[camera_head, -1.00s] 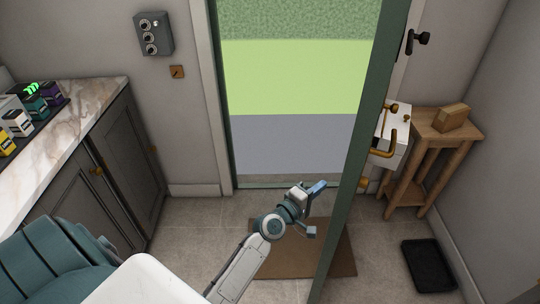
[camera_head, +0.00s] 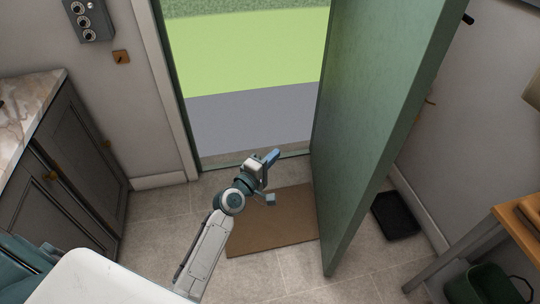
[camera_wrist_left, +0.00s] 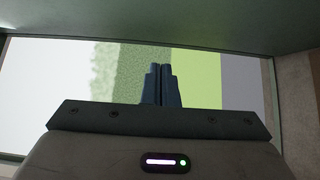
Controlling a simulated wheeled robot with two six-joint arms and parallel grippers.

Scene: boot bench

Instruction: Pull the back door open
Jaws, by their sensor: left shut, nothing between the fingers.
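The back door (camera_head: 375,110) is a green panel that stands swung well open into the room, to the right of the doorway. Through the open doorway I see green grass and a grey strip of paving. My left gripper (camera_head: 271,160) is in front of the opening, to the left of the door and apart from it. In the left wrist view its two blue fingers (camera_wrist_left: 161,86) are closed together with nothing between them. My right gripper is not in view.
A brown mat (camera_head: 270,232) lies on the tiled floor below my arm. A black tray (camera_head: 396,216) lies right of the door. A wooden table (camera_head: 500,222) and a dark green bin (camera_head: 480,285) stand at the lower right. A grey cabinet (camera_head: 75,180) stands at the left.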

